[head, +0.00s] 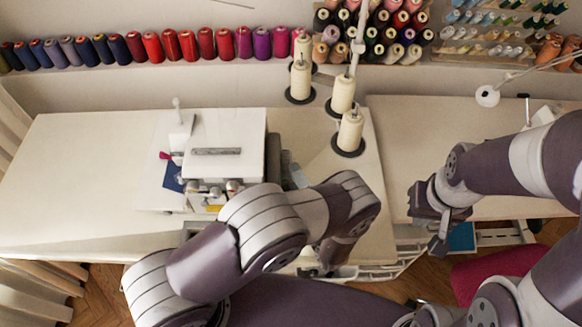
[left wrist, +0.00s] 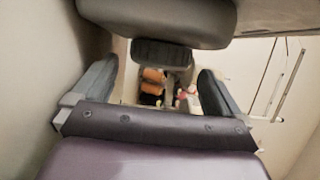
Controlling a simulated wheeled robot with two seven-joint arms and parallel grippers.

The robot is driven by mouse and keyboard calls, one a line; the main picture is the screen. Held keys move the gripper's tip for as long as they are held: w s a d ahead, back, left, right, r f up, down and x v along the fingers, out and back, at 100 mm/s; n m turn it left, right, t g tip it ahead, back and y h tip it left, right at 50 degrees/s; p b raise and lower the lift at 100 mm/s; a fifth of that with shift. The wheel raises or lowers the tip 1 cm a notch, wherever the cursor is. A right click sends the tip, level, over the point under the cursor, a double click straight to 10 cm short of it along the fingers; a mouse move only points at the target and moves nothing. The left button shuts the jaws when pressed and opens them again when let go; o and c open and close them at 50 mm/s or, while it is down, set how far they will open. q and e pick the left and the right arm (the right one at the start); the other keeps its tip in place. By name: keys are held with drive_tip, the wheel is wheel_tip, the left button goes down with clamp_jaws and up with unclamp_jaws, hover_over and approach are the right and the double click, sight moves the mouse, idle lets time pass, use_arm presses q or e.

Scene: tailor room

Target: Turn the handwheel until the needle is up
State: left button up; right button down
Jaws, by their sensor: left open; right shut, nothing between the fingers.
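The white sewing machine (head: 228,130) stands on the table. The dark handwheel (head: 274,158) is at its right side, partly hidden by the machine body and my left arm. In the left wrist view, a dark ridged round part, which looks like the handwheel (left wrist: 162,53), lies just beyond the fingertips. My left gripper (left wrist: 161,74) is open, with nothing clearly held. In the head view its hand is mostly hidden by its own arm. The needle is too small and covered to make out. My right gripper (head: 437,222) is shut and empty, right of the table's front edge, away from the machine.
Cream thread cones (head: 342,95) stand on the table behind and right of the machine. Coloured spools (head: 170,45) line the back wall. The white table (head: 75,180) is clear on the left. A magenta seat (head: 495,270) is below my right arm.

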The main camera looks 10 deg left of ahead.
use_arm(q)
drive_tip(key=x, duration=0.3)
drive_tip(key=shift+w+r+p, duration=0.1)
drive_tip(key=shift+w+p, duration=0.1)
drive_tip(key=shift+p, duration=0.15)
drive_tip(key=shift+w+a, duration=0.25)
drive_tip(key=c, duration=0.9)
